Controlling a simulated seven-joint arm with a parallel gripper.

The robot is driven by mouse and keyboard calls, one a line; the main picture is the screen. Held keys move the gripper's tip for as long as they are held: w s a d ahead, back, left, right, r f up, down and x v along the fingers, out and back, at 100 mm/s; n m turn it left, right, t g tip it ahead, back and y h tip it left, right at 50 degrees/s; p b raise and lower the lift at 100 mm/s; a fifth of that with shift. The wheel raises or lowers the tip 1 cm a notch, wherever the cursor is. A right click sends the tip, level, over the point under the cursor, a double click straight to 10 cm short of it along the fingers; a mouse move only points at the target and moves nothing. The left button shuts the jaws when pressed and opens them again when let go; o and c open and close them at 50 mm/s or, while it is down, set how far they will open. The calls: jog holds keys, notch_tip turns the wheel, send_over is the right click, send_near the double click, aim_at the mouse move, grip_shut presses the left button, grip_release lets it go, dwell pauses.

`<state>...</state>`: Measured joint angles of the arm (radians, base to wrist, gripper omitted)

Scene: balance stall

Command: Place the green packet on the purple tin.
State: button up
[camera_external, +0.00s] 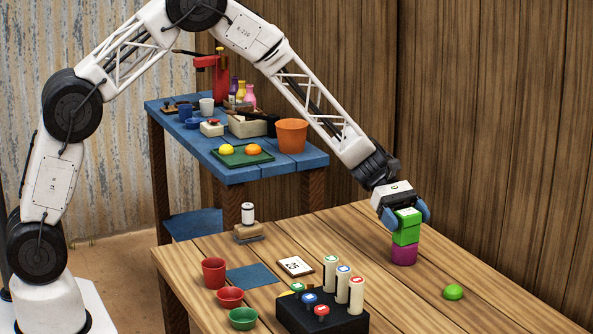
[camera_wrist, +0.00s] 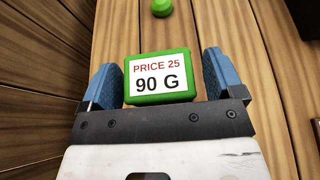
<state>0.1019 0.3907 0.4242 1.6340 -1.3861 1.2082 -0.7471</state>
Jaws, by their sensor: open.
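The green packet (camera_external: 406,235) sits upright on top of the purple tin (camera_external: 404,254) in the external view, with no gap seen between them. In the wrist view the packet (camera_wrist: 158,62) shows a white label reading "PRICE 25" and "90 G". My gripper (camera_external: 406,214) is just above and around the packet's upper part. Its two blue fingers are open, one on each side, with a narrow gap beside the packet in the wrist view (camera_wrist: 160,88). The tin is hidden in the wrist view.
A green ball-like item (camera_external: 453,292) lies to the right on the wooden table (camera_external: 480,275). A black block with several pegs (camera_external: 322,312), red cups (camera_external: 214,272), a green bowl (camera_external: 243,318), a price card (camera_external: 295,266) and a stamp-like item (camera_external: 248,225) stand to the left.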

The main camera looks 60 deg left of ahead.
jog(key=shift+r, duration=0.15)
jog(key=v, duration=1.2)
dwell(0.6)
jog(key=s+a+r+m+y, duration=0.1)
jog(key=s+r+m+y, duration=0.15)
jog(key=s+r, duration=0.45)
jog(key=s+a+r+m+y, duration=0.2)
jog(key=s+r+m, duration=0.15)
jog(key=s, duration=0.75)
jog(key=s+a+r+m+y, duration=0.1)
jog(key=s+r+m+y, duration=0.15)
jog(key=s+r, duration=0.4)
jog(key=s+a+m+t+y, duration=0.1)
jog(key=s+a+m+y, duration=0.2)
jog(key=s, duration=1.2)
jog(key=s+a+m+t+y, duration=0.1)
jog(key=s+a+m+y, duration=0.2)
jog(key=s, duration=1.2)
jog(key=shift+a+r+m+t, duration=0.15)
jog(key=shift+a+m+t, duration=0.15)
jog(key=shift+a+m, duration=1.5)
